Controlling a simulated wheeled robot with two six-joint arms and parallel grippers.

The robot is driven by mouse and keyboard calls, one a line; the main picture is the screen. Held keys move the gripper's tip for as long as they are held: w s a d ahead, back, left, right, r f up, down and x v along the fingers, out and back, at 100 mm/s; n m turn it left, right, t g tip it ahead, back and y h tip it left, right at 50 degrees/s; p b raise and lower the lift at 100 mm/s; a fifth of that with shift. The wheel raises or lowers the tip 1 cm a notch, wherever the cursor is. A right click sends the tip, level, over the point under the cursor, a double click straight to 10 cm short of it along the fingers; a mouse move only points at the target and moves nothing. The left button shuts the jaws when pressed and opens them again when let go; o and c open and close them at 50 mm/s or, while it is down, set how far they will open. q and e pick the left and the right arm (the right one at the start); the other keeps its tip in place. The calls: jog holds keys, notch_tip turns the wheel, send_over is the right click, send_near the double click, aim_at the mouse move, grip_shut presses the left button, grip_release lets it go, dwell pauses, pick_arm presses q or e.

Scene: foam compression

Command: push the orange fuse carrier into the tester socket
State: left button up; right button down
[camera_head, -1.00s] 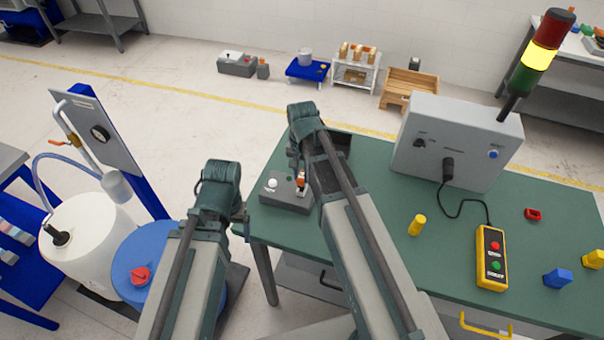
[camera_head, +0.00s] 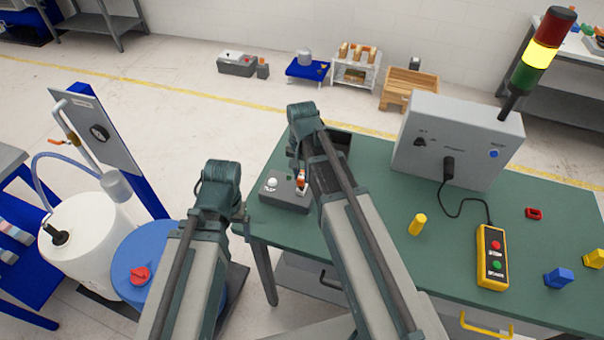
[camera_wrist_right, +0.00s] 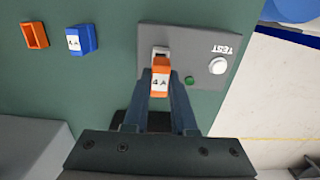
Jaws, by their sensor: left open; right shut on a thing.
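The orange fuse carrier (camera_wrist_right: 161,68), labelled 4 A, is between the fingers of my right gripper (camera_wrist_right: 160,95), which is shut on it. It also shows as a small orange and white piece in the head view (camera_head: 301,180). The carrier is over the grey tester (camera_wrist_right: 205,50) at its pale socket (camera_wrist_right: 160,50). I cannot tell how deep it sits, as the carrier and fingers hide much of the socket. The tester (camera_head: 283,198) stands at the bench's left corner. My left gripper (camera_head: 240,214) is open and empty by the bench's left edge.
The tester has a white TEST button (camera_wrist_right: 217,66) and a green lamp (camera_wrist_right: 189,80). A blue 4 A block (camera_wrist_right: 82,40) and an orange frame (camera_wrist_right: 34,35) lie apart on the green bench (camera_head: 370,225). A grey control box (camera_head: 455,145) stands at the back.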

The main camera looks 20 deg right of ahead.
aim_at(302, 175)
jog(key=shift+f+b, duration=1.15)
jog(key=shift+f, duration=0.05)
jog(key=c, duration=0.6)
grip_release()
jog(key=shift+c, duration=0.2)
jog(key=shift+r, duration=0.2)
jog(key=shift+r+p, duration=2.9)
jog(key=shift+p, duration=0.15)
notch_tip(302, 175, up, 14)
jog(key=p, duration=1.3)
jog(key=shift+p, duration=0.4)
jog(key=shift+f, duration=0.2)
